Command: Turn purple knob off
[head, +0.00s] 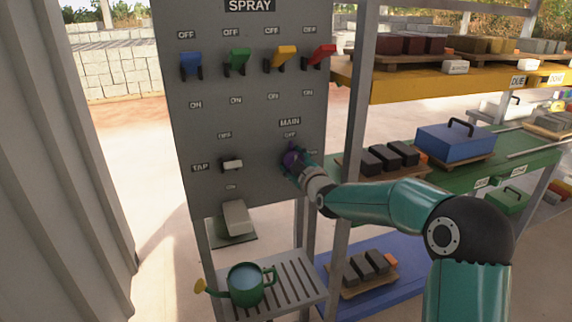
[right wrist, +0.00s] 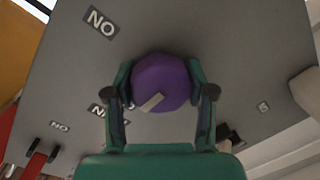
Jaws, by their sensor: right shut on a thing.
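The purple knob (head: 289,157) is on the grey panel (head: 260,190), under the MAIN label (head: 290,122). An OFF label (head: 290,135) is above it and another label (head: 313,153) is to its right. My right gripper (head: 293,163) reaches it from the lower right and partly covers it. In the right wrist view the knob (right wrist: 160,78) sits between the two fingers of my right gripper (right wrist: 161,82), which are shut on its sides. A pale mark (right wrist: 152,102) on the knob points to the lower left there. My left gripper is not in view.
A white TAP switch (head: 231,164) is left of the knob. Blue (head: 191,63), green (head: 237,59), yellow (head: 283,57) and red (head: 321,54) switches are above. A watering can (head: 246,285) stands on a slatted shelf below. A post and loaded shelves are to the right.

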